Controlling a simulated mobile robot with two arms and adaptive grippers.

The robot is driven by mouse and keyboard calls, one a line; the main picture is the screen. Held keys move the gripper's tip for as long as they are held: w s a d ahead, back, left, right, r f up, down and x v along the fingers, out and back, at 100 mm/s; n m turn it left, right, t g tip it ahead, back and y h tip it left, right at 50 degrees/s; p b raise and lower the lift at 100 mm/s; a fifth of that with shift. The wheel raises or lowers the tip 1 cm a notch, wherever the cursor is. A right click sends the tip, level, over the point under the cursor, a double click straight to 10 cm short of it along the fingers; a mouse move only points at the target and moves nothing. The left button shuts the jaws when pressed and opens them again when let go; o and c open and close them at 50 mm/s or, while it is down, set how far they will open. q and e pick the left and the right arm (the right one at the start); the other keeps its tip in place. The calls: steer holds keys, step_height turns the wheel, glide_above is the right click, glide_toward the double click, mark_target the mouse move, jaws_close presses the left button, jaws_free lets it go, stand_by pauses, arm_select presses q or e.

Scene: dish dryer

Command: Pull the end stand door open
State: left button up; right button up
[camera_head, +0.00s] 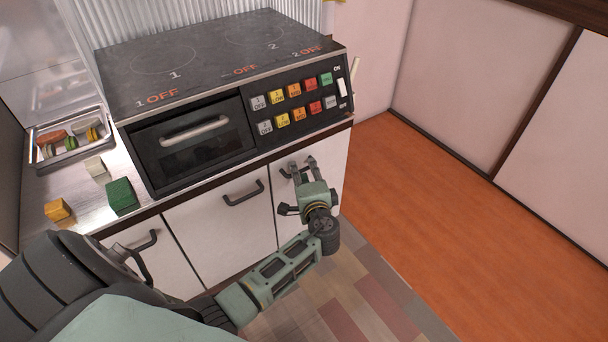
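The end stand door (330,172) is the white panel at the right end of the cabinet, under the button panel. It looks shut and flush with the cabinet front. My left gripper (298,166) is in front of this door, near its top edge, with its two fingers spread apart and pointing at the door. The door's handle is mostly hidden by the gripper, and I cannot tell whether the fingers touch it. My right gripper is not in view.
A black stove unit (200,65) with an oven handle (194,130) and coloured buttons sits above. Other white doors have dark handles, such as the middle handle (244,193). A green block (121,196) stands on the counter. Orange floor (455,245) lies clear to the right.

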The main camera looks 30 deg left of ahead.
arm_select(q)
jaws_close()
stand_by(0.3)
stand_by(0.4)
